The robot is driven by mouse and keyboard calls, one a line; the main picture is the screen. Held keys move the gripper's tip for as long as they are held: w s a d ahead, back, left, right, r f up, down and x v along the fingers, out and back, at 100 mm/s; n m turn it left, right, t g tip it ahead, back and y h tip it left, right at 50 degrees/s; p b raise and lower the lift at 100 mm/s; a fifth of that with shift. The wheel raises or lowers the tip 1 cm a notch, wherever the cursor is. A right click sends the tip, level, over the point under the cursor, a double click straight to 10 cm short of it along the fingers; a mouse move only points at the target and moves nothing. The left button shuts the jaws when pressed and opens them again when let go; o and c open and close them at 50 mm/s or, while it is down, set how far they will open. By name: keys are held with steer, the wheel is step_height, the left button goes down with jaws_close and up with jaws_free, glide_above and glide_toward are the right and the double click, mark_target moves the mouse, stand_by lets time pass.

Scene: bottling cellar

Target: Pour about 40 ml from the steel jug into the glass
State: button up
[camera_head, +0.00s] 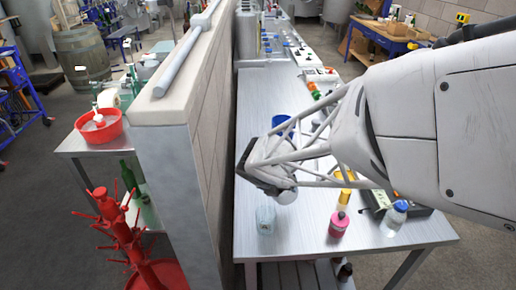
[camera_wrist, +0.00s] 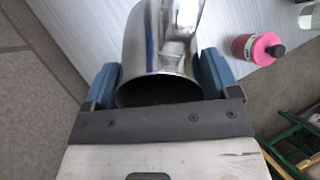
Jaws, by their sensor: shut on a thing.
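The steel jug (camera_wrist: 158,38) fills the middle of the wrist view, with its dark round mouth toward the camera. My gripper (camera_wrist: 158,75) is shut on it, one blue finger on each side. In the head view my gripper (camera_head: 262,182) is above the left edge of the metal table, and the arm largely hides the jug. The glass (camera_head: 265,218), pale and clear, stands upright on the table just below my gripper in the picture. I cannot tell what is in it. The glass cannot be made out for certain in the wrist view.
A pink bottle (camera_head: 338,224), also in the wrist view (camera_wrist: 258,48), stands right of the glass. A clear blue-capped bottle (camera_head: 394,218) stands farther right. A blue container (camera_head: 283,125) stands behind my gripper. A tall partition wall (camera_head: 185,150) runs along the table's left side.

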steer(key=shift+s+a+r+t, duration=0.25)
steer(key=shift+a+r+t, duration=0.05)
steer(key=shift+r, duration=0.15)
steer(key=shift+s+a+t+h, duration=0.1)
steer(key=shift+s+t+h, duration=0.1)
steer(key=shift+t+h, duration=0.15)
steer(key=shift+s+a+f+t+h, duration=0.1)
steer(key=shift+s+f+t+h, duration=0.1)
steer(key=shift+f+t+h, duration=0.2)
steer(key=shift+a+r+t+h, duration=0.1)
steer(key=shift+r+t+h, duration=0.3)
steer(key=shift+t+h, duration=0.25)
steer(key=shift+s+a+f+t+h, duration=0.1)
steer(key=shift+s+f+t+h, duration=0.1)
steer(key=shift+f+t+h, duration=0.45)
steer(key=shift+r+t, duration=0.25)
steer(key=shift+r, duration=0.05)
steer(key=shift+s+a+r+t+h, duration=0.15)
steer(key=shift+s+r+t+h, duration=0.15)
steer(key=shift+t, duration=0.3)
steer(key=shift+a+f+t+h, duration=0.1)
steer(key=shift+f+t+h, duration=0.25)
steer(key=shift+t, duration=0.05)
steer(key=shift+w, duration=0.1)
